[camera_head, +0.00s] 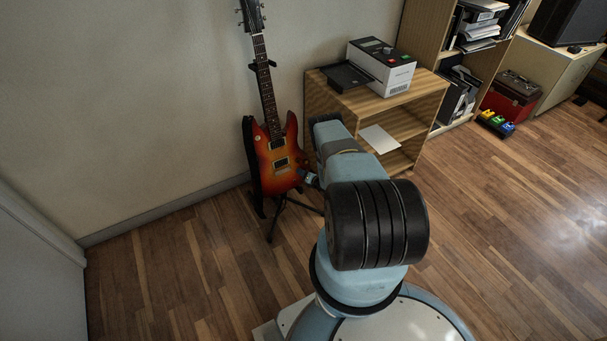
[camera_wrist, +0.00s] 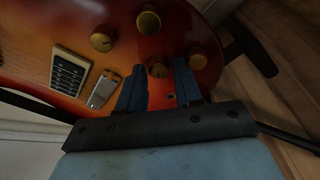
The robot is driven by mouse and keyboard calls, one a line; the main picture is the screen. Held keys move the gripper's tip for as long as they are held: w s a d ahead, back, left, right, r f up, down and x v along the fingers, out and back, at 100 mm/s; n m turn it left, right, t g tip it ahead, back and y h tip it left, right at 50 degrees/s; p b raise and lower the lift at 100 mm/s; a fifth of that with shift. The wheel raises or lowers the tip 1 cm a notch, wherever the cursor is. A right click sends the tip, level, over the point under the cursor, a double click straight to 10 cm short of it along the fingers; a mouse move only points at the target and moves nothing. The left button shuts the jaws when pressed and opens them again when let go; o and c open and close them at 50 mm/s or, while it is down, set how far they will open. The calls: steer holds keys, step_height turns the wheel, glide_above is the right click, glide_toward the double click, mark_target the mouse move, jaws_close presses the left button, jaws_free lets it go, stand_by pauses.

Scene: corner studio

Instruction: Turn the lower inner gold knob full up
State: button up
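The sunburst electric guitar (camera_head: 277,157) leans upright on a stand against the wall. In the wrist view its body (camera_wrist: 110,15) fills the upper part and carries several gold knobs. One gold knob (camera_wrist: 158,69) lies between the tips of my gripper (camera_wrist: 160,80), with a gap showing on each side. My gripper's dark blue fingers are apart. Other gold knobs are at the left (camera_wrist: 102,41), at the top (camera_wrist: 148,20) and beside the right finger (camera_wrist: 196,58). In the head view my arm covers most of my gripper, and the knobs cannot be made out.
The guitar stand (camera_head: 272,228) has legs on the floor below. A wooden shelf unit (camera_head: 425,95) stands close at the right of the guitar, with a grey device (camera_head: 382,66) and a black tray (camera_head: 347,76) on top. The wooden floor (camera_head: 160,270) at left is clear.

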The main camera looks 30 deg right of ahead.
steer(key=shift+w, duration=0.1)
jaws_close()
